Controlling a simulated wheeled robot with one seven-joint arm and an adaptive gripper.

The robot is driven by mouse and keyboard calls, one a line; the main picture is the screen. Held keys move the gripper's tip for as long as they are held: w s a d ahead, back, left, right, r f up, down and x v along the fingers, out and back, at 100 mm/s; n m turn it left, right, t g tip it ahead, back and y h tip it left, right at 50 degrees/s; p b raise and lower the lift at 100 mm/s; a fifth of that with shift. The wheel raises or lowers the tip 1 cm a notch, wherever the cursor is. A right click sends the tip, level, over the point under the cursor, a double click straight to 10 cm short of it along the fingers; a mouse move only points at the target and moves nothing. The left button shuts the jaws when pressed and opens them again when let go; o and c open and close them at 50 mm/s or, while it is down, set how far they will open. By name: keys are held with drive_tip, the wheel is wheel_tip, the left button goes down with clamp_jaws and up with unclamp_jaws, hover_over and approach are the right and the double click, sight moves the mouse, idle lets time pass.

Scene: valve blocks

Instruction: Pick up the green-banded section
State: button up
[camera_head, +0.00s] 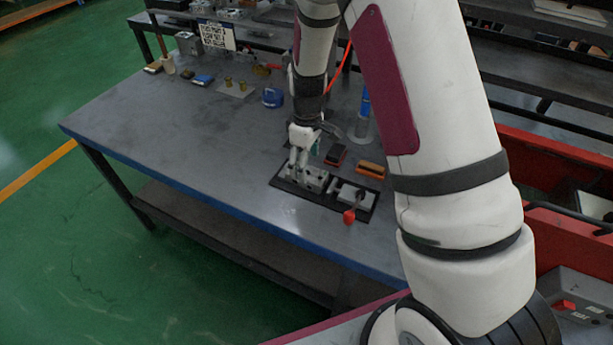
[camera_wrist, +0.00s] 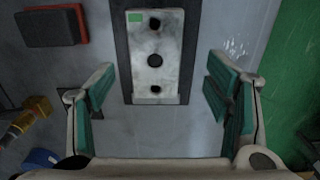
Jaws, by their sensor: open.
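The green-banded section appears to be the pale grey block (camera_wrist: 154,75) with a small green patch near its upper left corner in the wrist view. It has several dark holes and lies on a dark base strip (camera_wrist: 122,50). In the head view a grey block (camera_head: 315,181) sits in the dark base on the bench, partly hidden by my fingers. My gripper (camera_head: 299,160) points down over it. In the wrist view my gripper (camera_wrist: 160,100) is open, with teal-padded fingers left and right of the block's near end, a gap on each side.
Another grey block (camera_head: 355,195) with a red-ended lever (camera_head: 349,215) stands right of it. A red and dark block (camera_head: 336,154) and an orange-brown block (camera_head: 370,169) lie behind. A blue object (camera_head: 272,97) stands farther left. The bench (camera_head: 190,140) is clear at front left.

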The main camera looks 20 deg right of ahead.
drive_tip(key=shift+w+d+f+p, duration=0.1)
drive_tip(key=shift+w+f+p, duration=0.1)
drive_tip(key=shift+f, duration=1.2)
drive_tip(key=shift+w+d+f+p, duration=0.1)
drive_tip(key=shift+f+p, duration=0.05)
drive_tip(key=shift+f, duration=1.25)
drive_tip(key=shift+c, duration=0.3)
drive_tip(key=c, duration=1.6)
